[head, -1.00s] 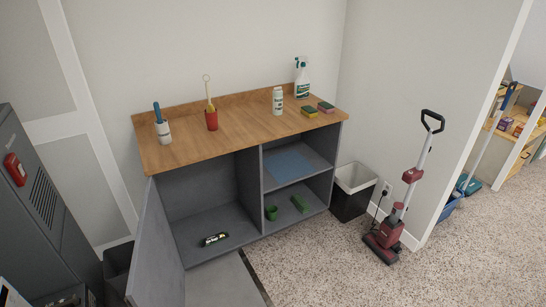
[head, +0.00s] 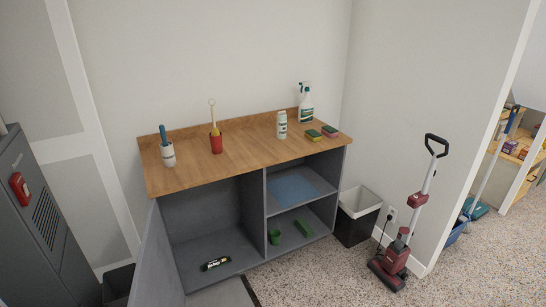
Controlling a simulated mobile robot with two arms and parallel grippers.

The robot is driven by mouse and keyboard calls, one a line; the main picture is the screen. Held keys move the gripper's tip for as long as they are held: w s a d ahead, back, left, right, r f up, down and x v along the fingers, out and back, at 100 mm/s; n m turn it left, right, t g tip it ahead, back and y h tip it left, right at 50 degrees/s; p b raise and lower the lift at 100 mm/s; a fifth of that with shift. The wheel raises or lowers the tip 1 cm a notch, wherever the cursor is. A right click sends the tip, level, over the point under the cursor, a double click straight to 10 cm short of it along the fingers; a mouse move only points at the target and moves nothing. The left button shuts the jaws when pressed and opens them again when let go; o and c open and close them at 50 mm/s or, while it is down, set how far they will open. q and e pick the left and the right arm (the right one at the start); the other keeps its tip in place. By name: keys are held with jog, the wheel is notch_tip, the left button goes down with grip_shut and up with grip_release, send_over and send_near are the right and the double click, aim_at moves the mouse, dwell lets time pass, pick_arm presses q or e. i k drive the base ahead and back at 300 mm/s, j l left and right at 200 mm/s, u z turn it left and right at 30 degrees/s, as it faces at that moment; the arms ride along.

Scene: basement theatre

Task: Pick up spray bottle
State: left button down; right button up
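The spray bottle (head: 305,103) stands upright at the back right of the wooden counter top (head: 240,150). It is white with a green label and a dark green spray head. A white canister (head: 282,125) stands to its left, and two sponges (head: 321,133) lie in front of it. Neither of my grippers shows in the head view.
A red cup with a brush (head: 216,143) and a white holder with a blue handle (head: 167,152) stand on the counter's left half. The cabinet door (head: 160,255) hangs open. A trash bin (head: 357,215) and a red floor cleaner (head: 405,225) stand right.

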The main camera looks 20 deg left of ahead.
aim_at(306, 108)
jog(key=i+u, duration=0.15)
jog(key=i, duration=0.8)
jog(key=i+l+u, duration=0.2)
jog(key=i, duration=0.8)
jog(key=j, duration=0.1)
